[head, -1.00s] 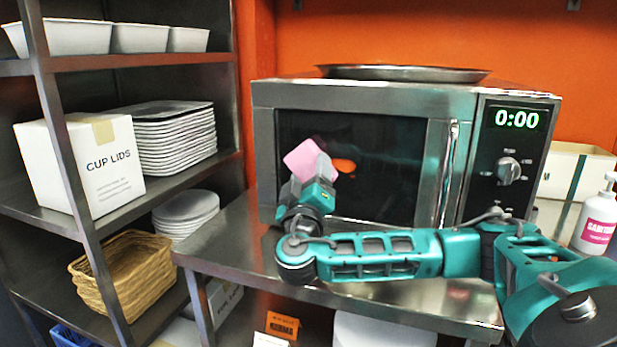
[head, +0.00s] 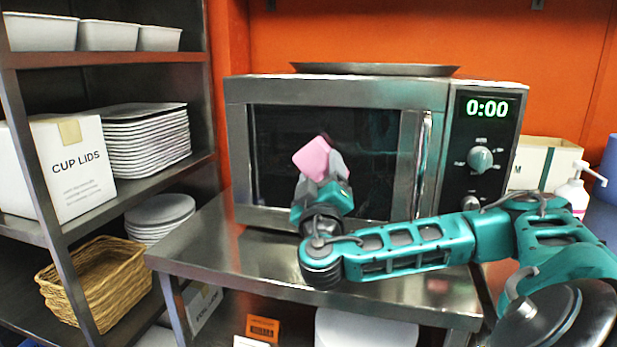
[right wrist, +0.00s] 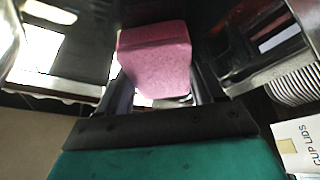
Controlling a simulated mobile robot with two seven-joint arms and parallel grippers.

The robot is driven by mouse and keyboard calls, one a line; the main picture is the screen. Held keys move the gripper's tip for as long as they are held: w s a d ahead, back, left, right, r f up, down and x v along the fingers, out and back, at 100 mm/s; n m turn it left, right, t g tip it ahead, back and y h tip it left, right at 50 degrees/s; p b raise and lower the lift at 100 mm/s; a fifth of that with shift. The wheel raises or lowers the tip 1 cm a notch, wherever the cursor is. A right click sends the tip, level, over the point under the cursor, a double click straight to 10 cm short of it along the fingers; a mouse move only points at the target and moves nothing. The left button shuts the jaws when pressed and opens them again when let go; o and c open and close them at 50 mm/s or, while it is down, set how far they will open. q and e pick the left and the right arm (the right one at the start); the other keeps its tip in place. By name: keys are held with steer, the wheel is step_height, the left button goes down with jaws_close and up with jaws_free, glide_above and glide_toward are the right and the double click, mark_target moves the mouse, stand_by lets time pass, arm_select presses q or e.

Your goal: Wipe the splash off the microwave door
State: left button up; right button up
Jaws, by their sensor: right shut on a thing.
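The microwave (head: 470,150) stands on a steel table with its dark-windowed door (head: 375,165) shut. My right gripper (head: 325,172) is in front of the door window and is shut on a pink sponge (head: 311,157). In the right wrist view the sponge (right wrist: 155,60) sits between the two fingers. The sponge is at or very near the glass; I cannot tell whether it touches. The orange splash is mostly or wholly hidden behind the sponge and gripper; only a faint reddish trace shows above the sponge. My left gripper is not in view.
A round tray (head: 375,68) lies on top of the microwave. The door handle (head: 422,165) sticks out at the door's right. A steel shelf with stacked trays (head: 145,145), a cup lids box (head: 70,170) and a basket (head: 95,280) stands left. The steel table (head: 215,250) is bare in front.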

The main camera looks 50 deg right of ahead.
steer(key=shift+s+d, duration=0.3)
steer(key=shift+s, duration=0.1)
steer(key=shift+a+f+b, duration=0.1)
steer(key=shift+b, duration=0.4)
steer(key=shift+w+a+b, duration=0.4)
steer(key=shift+w+a, duration=0.15)
steer(key=shift+w, duration=0.65)
steer(key=shift+w+a+b, duration=0.35)
steer(key=shift+w+a, duration=0.25)
steer(key=shift+w, duration=0.55)
steer(key=shift+w+a+b, duration=0.4)
steer(key=shift+w+a, duration=0.15)
steer(key=shift+w, duration=0.65)
steer(key=shift+a, duration=0.1)
